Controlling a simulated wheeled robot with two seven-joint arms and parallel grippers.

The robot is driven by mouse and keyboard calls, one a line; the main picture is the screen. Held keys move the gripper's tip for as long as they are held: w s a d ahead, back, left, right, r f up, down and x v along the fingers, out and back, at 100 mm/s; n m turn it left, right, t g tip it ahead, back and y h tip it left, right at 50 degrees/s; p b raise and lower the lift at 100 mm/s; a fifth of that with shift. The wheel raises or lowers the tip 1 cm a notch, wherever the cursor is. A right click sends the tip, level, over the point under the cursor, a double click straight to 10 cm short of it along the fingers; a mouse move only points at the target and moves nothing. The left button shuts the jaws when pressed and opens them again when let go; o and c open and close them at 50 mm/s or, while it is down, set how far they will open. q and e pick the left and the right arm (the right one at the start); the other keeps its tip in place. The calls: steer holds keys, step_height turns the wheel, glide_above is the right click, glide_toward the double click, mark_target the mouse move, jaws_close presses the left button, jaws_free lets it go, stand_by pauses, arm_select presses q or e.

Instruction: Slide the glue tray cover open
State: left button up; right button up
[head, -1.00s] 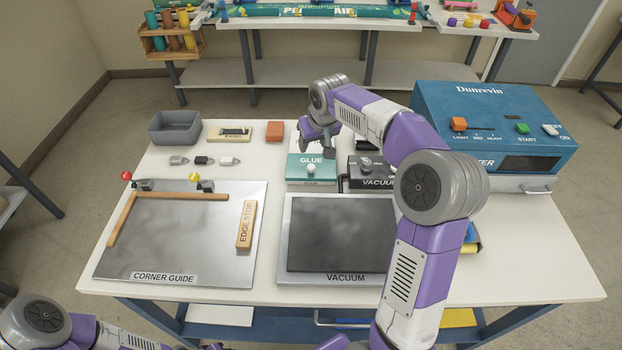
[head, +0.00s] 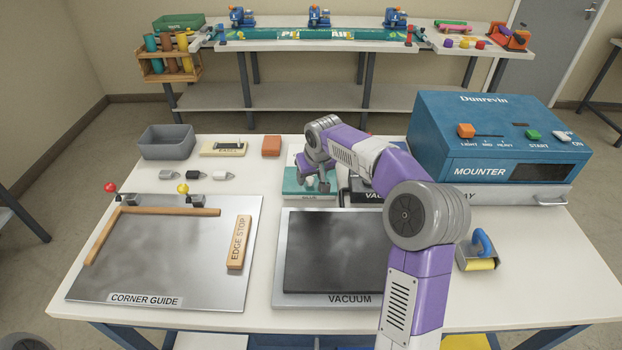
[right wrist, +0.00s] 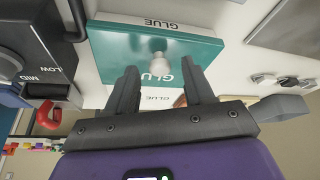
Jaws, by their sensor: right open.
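The glue tray's teal cover (head: 293,181) lies at the back middle of the white table, with GLUE lettering on it. I cannot tell whether the fingers touch the knob. In the head view the right gripper (head: 318,182) partly hides the cover. My left gripper is out of view.
A dark vacuum control box (head: 358,192) stands close to the right of the glue tray. The vacuum plate (head: 330,250) lies in front. The blue mounter (head: 480,140) is at the right. An orange block (head: 271,146) and a grey bin (head: 167,142) are at the back left.

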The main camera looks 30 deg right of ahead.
steer(key=shift+w+f, duration=0.1)
steer(key=shift+f, duration=0.05)
steer(key=shift+c, duration=0.3)
jaws_close()
